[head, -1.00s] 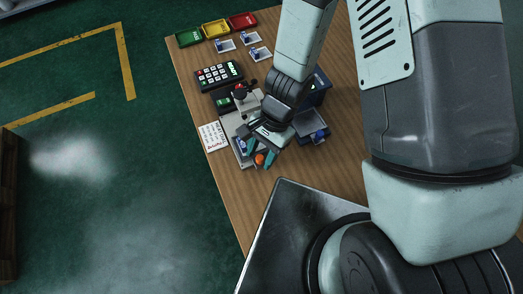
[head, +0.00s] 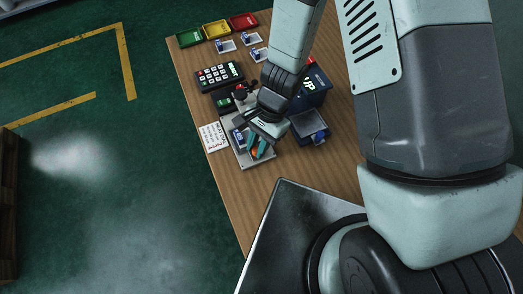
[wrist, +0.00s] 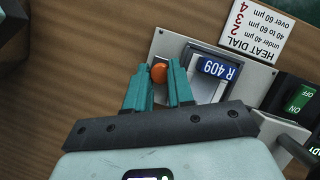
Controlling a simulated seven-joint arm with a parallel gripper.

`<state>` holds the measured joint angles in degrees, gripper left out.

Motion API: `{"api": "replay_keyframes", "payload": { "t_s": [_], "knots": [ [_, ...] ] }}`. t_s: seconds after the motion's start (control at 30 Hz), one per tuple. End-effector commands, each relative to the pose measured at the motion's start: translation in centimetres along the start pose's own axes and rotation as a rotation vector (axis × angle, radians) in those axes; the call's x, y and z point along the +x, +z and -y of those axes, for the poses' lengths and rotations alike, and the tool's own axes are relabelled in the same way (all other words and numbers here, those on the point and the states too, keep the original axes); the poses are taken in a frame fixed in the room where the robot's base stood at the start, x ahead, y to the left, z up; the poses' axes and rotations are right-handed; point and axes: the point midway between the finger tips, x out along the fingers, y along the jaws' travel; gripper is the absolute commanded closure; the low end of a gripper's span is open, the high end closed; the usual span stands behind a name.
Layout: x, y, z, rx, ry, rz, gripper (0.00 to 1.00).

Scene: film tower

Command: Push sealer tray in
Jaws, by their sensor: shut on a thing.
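The sealer tray (wrist: 205,90) shows in the wrist view as a pale-rimmed tray on a grey plate. It carries a blue label (wrist: 216,68) reading R 409. An orange knob (wrist: 158,73) sits beside it, between the teal fingers of my gripper (wrist: 159,66). The fingers are shut on the knob. In the head view my gripper (head: 258,150) is at the front end of the sealer (head: 259,161), with the orange knob partly hidden between the fingers. My wrist hides part of the sealer's middle.
A heat dial card (wrist: 256,30) lies beside the sealer. A black switch with a green face (wrist: 300,98) stands near it. In the head view, a keypad (head: 220,76), a dark box (head: 312,90), a grey bin (head: 310,127) and coloured trays (head: 215,29) surround the sealer. The front wood is clear.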

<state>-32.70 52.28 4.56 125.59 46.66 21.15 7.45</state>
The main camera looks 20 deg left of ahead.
Motion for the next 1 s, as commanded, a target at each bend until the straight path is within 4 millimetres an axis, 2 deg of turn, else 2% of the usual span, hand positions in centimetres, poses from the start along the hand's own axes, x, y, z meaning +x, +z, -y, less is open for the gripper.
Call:
{"api": "replay_keyframes", "payload": {
  "t_s": [0.1, 0.37, 0.4, 0.57, 0.87, 1.0],
  "knots": [
    [-0.2, -0.5, 1.1, -0.003, 0.002, -0.003, 1.00],
    [-0.3, -0.6, 1.2, -0.002, 0.002, -0.002, 1.00],
    [-0.3, -0.6, 1.2, -0.002, 0.002, -0.002, 0.76],
    [-0.2, -0.6, 1.2, -0.002, 0.002, -0.002, 0.52],
    [-0.4, -0.6, 1.2, -0.001, 0.002, -0.002, 0.52],
    [-1.8, -0.6, 1.3, -0.001, -0.001, -0.005, 0.52]
  ]
}}
